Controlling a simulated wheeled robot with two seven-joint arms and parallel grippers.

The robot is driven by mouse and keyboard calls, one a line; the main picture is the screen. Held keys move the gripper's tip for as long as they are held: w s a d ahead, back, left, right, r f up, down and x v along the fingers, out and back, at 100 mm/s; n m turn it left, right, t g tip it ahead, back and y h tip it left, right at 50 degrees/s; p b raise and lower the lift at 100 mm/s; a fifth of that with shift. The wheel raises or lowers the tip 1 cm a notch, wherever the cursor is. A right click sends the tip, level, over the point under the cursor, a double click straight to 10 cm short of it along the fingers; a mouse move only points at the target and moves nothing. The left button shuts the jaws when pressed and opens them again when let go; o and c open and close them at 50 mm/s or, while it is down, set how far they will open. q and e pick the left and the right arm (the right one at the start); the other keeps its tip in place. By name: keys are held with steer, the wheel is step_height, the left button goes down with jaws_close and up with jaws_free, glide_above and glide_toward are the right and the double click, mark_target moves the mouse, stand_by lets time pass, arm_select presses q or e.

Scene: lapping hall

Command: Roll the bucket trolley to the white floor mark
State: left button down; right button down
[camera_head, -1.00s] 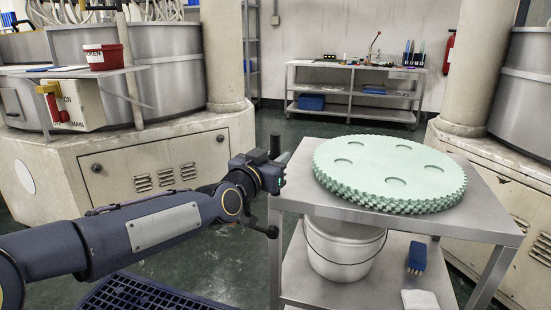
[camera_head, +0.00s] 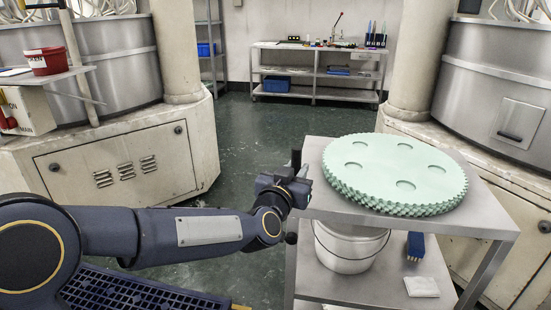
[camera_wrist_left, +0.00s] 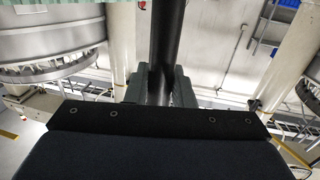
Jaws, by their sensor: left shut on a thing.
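The bucket trolley (camera_head: 445,218) is a grey steel two-shelf cart at the right of the head view. A white bucket (camera_head: 345,246) stands on its lower shelf, partly hidden by the top. My left gripper (camera_head: 299,184) is at the trolley's left corner, shut on the black upright handle (camera_head: 296,158). In the left wrist view the handle (camera_wrist_left: 168,45) runs up between the two fingers (camera_wrist_left: 160,88). No white floor mark can be made out in these views. My right gripper is out of view.
Stacked mint-green toothed discs (camera_head: 395,172) lie on the trolley top; a blue brush (camera_head: 415,245) and white cloth (camera_head: 422,287) are below. Machines with beige bases (camera_head: 125,165) flank the aisle. A workbench (camera_head: 316,72) stands at the back. Green floor (camera_head: 245,135) is open between.

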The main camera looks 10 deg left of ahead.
arm_select(q)
steer(key=p, duration=0.7)
glide_above(397, 202)
steer(key=shift+a, duration=0.4)
steer(key=shift+s+d, duration=0.1)
steer(key=shift+d, duration=0.15)
steer(key=c, duration=1.6)
jaws_free()
steer(key=shift+d, duration=0.1)
steer(key=o, duration=0.3)
steer(key=shift+d, duration=0.1)
steer(key=v, duration=0.7)
steer(key=shift+s+a, duration=0.2)
steer(key=shift+s, duration=0.15)
